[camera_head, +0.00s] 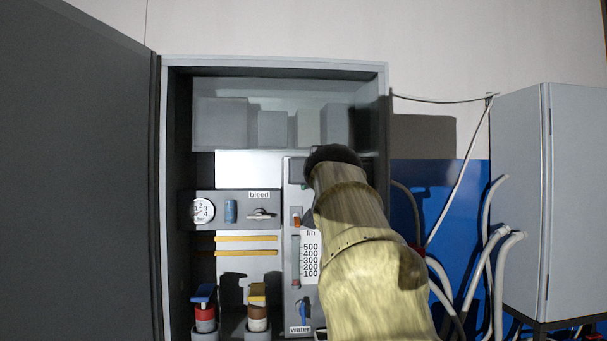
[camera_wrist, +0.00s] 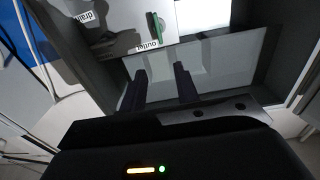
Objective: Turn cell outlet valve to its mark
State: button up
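The cell outlet valve shows in the wrist view as a narrow green handle (camera_wrist: 158,27) beside a label reading "outlet" (camera_wrist: 150,44), on a pale panel near the top. My gripper (camera_wrist: 161,78) is in the same view, with two dark fingers apart and nothing seen between them. The fingertips sit below the label in the picture, apart from the handle. The valve's mark cannot be made out. In the head view my arm covers the right part of the open cabinet (camera_head: 275,62), and my fingers and the outlet valve cannot be made out there.
Inside the cabinet are a gauge (camera_head: 203,211), a bleed valve (camera_head: 262,214), a flow scale (camera_head: 309,262) and a blue water valve (camera_head: 303,311). The cabinet door (camera_head: 75,180) stands open at left. Hoses (camera_head: 487,265) and a grey box (camera_head: 517,200) are at right.

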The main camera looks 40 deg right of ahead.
jog(key=shift+w+d, duration=0.1)
dwell(0.3)
jog(key=p+x, duration=1.7)
jog(key=p, duration=0.1)
jog(key=shift+w, duration=0.2)
dwell(1.4)
jog(key=shift+f, duration=0.1)
grip_shut()
